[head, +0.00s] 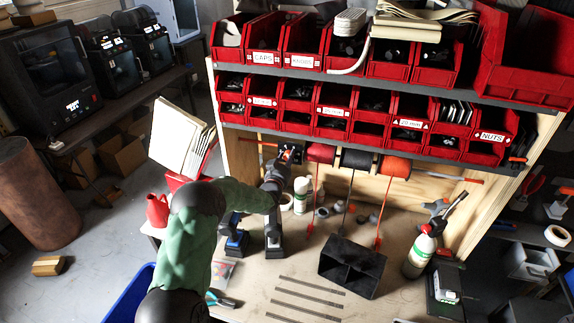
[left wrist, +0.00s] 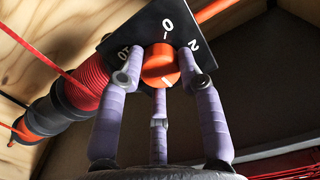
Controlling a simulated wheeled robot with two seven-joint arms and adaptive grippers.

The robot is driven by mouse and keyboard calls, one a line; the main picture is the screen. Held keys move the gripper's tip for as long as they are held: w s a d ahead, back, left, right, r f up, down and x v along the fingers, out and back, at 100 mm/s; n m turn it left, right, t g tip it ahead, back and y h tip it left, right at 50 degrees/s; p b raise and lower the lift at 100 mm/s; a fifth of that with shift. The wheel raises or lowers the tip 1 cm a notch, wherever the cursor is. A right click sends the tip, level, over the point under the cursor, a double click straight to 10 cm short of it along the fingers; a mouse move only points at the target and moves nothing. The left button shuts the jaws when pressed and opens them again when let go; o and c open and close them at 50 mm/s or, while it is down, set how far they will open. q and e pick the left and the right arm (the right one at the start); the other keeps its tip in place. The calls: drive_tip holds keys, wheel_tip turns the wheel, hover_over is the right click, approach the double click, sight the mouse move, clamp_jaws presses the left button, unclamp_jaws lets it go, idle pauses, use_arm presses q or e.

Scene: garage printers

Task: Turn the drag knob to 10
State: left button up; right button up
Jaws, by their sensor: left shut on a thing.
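The orange drag knob (left wrist: 158,60) sits on a black dial plate (left wrist: 146,34) in the left wrist view. The plate shows a white 0 with a tick at the top, 2 at the right and 10 at the left. A small pale mark shows on the knob's lower face; I cannot tell its exact setting. My left gripper (left wrist: 160,78) has its purple-wrapped fingers around the knob and is shut on it. In the head view my left gripper (head: 283,166) is at the rack's left end, partly covering the plate and knob. My right gripper is not in view.
Red (head: 320,153), black and orange spools hang on a rod right of the knob. Red parts bins (head: 348,55) stand above. A black divided box (head: 352,266), a spray bottle (head: 420,250) and several tools stand on the bench. Printers (head: 48,75) are at the far left.

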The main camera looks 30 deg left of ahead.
use_arm(q)
drive_tip(key=m+b, duration=1.7)
drive_tip(key=m, duration=1)
drive_tip(key=shift+f+m, duration=0.1)
drive_tip(key=shift+m, duration=0.3)
drive_tip(key=o, duration=1.1)
drive_tip(key=shift+o, duration=0.2)
drive_tip(key=shift+s, duration=0.1)
